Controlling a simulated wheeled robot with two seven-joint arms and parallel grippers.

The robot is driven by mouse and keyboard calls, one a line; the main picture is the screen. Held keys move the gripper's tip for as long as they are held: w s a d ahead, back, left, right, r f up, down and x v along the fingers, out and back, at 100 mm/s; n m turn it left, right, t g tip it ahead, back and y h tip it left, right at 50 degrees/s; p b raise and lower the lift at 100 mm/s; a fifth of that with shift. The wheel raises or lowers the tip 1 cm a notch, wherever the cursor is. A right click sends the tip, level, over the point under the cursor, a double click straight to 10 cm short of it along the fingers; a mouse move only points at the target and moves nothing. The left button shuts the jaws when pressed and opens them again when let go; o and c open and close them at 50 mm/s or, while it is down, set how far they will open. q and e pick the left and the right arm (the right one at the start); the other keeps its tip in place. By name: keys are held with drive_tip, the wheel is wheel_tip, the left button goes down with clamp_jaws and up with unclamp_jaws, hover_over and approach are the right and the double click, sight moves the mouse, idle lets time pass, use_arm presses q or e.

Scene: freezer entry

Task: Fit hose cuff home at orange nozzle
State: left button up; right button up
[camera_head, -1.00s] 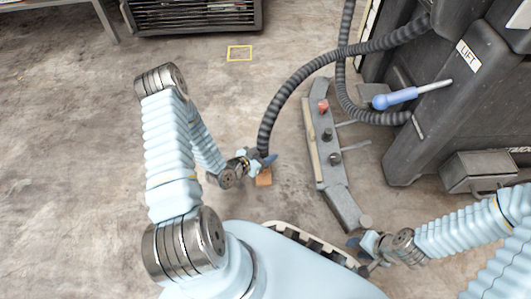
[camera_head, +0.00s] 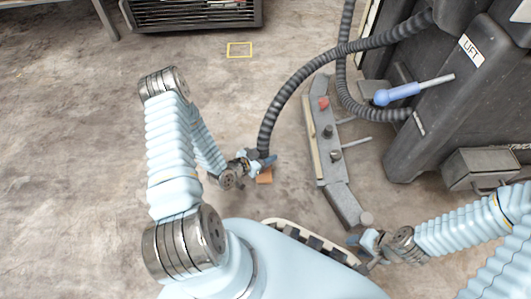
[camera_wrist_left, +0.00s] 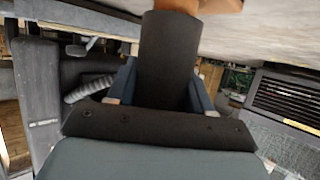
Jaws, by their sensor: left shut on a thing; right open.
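The black ribbed hose (camera_head: 285,88) arches down to my left gripper (camera_head: 263,160). My left gripper is shut on the dark, smooth hose cuff, which shows between its blue-grey fingers in the left wrist view (camera_wrist_left: 168,60). The orange nozzle (camera_head: 264,177) shows just below the gripper in the head view. In the left wrist view the orange nozzle (camera_wrist_left: 205,5) meets the far end of the cuff at the top edge. How deep the cuff sits on it is hidden. My right gripper (camera_head: 360,244) is open and empty at the lower right, near the grey bar.
A dark machine (camera_head: 445,110) with a blue-handled lever (camera_head: 396,95) fills the right side. A yellow floor square (camera_head: 239,50) lies behind. The floor at left is clear.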

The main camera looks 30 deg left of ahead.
use_arm(q)
drive_tip(key=shift+f, duration=0.65)
drive_tip(key=o, duration=1.2)
drive_tip(key=shift+c, duration=0.2)
drive_tip(key=p+v, duration=0.2)
drive_tip(key=v, duration=1.1)
drive_tip(key=shift+s+p, duration=0.35)
drive_tip(key=shift+s, duration=0.05)
drive_tip(key=shift+r, duration=0.15)
